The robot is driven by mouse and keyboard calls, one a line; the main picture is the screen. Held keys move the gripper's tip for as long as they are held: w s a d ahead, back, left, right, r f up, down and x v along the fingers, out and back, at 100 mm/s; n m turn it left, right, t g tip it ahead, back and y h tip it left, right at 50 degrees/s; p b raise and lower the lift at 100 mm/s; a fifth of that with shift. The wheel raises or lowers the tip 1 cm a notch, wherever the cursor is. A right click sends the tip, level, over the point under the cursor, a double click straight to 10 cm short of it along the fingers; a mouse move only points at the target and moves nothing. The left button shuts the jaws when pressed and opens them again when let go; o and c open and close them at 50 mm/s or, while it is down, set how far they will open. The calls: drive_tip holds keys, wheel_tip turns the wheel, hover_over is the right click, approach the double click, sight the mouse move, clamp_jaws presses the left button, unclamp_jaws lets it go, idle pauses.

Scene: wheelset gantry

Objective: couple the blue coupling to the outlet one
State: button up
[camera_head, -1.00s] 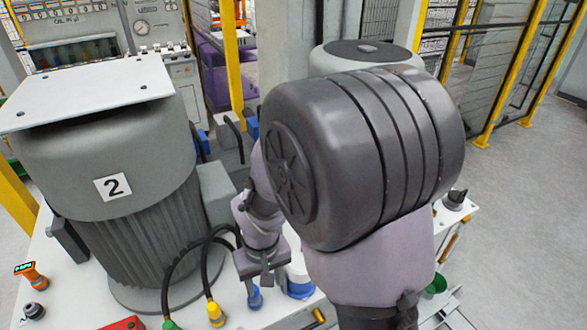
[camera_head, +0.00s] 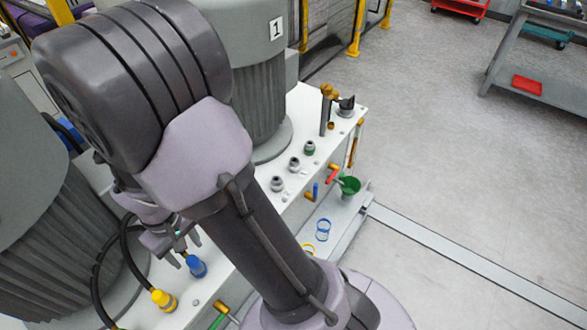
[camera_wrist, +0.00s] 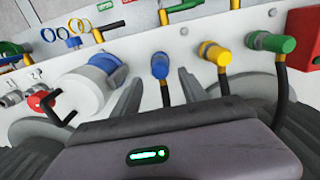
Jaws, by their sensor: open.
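The blue coupling (camera_head: 196,265) stands on the white bench top, on a black hose. In the wrist view the blue coupling (camera_wrist: 159,66) lies ahead, between the lines of my two fingers. My gripper (camera_head: 178,238) is open and empty, close to the coupling; its fingers (camera_wrist: 158,92) also show in the wrist view. I cannot tell whether they touch it. Several bare grey fittings stand in a row before motor 1: a near one (camera_head: 277,183), a middle one (camera_head: 294,164) and a far one (camera_head: 309,147) with green at its base. I cannot read which is the outlet.
A yellow coupling (camera_head: 163,299) stands beside the blue one, and a green coupling (camera_wrist: 270,42) beyond it. A white and blue cylinder (camera_wrist: 82,90) is close left of the fingers in the wrist view. Motor 1 (camera_head: 258,90) rises behind the fittings.

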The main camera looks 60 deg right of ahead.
sight(191, 259)
wheel_tip(191, 259, down, 6)
drive_tip(key=b, duration=0.4)
drive_tip(key=shift+f, duration=0.1)
drive_tip(key=shift+c, duration=0.4)
idle(0.5)
clamp_jaws()
drive_tip(key=shift+r, duration=0.2)
idle(1.1)
drive_tip(key=shift+r+p, duration=2.2)
drive_tip(key=shift+r, duration=0.75)
